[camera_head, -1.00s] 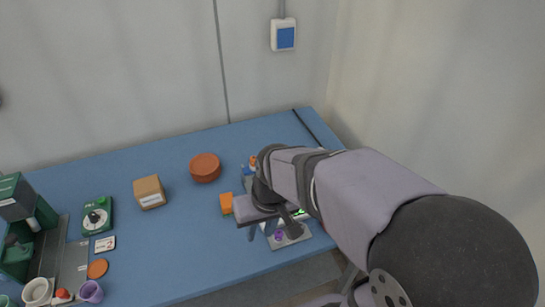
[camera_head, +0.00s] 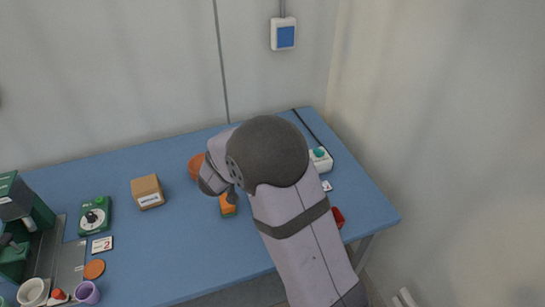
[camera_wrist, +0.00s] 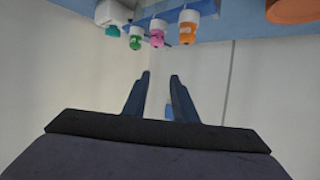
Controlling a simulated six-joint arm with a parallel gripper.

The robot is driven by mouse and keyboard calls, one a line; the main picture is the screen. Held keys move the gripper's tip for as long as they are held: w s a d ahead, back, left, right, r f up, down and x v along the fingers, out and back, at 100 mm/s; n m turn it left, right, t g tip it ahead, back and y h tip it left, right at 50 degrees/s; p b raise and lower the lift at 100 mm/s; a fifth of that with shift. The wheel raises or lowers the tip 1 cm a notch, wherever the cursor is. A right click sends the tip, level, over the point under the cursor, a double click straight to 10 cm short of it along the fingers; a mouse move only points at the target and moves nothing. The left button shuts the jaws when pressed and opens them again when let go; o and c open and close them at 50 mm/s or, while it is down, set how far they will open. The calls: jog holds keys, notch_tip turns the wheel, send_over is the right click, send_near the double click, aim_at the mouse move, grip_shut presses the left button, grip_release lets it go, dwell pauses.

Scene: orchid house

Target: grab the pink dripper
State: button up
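The pink dripper (camera_wrist: 157,38) shows at the top of the wrist view, between a green dripper (camera_wrist: 136,38) and an orange dripper (camera_wrist: 186,30). It has a pink part and a white part. My gripper (camera_wrist: 160,76) is open and empty, with its two dark fingers apart. The pink dripper lies beyond the fingertips and is not between them. In the head view my arm hides the drippers and the gripper fingers.
A teal-tipped item (camera_wrist: 112,31) stands beside the green dripper. A cardboard box (camera_head: 148,191) stands further left.

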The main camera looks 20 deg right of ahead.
jog(key=shift+h, duration=0.3)
jog(key=shift+w+d+f+p, duration=0.5)
jog(key=shift+w+d+f, duration=0.3)
jog(key=shift+f, duration=0.55)
jog(key=shift+w+d+f+p, duration=0.45)
jog(key=shift+w+d+f, duration=0.15)
jog(key=shift+d+f, duration=0.6)
jog(key=shift+w+d+f+p, duration=0.5)
jog(key=shift+w+d+f, duration=0.25)
jog(key=shift+f, duration=0.75)
grip_shut()
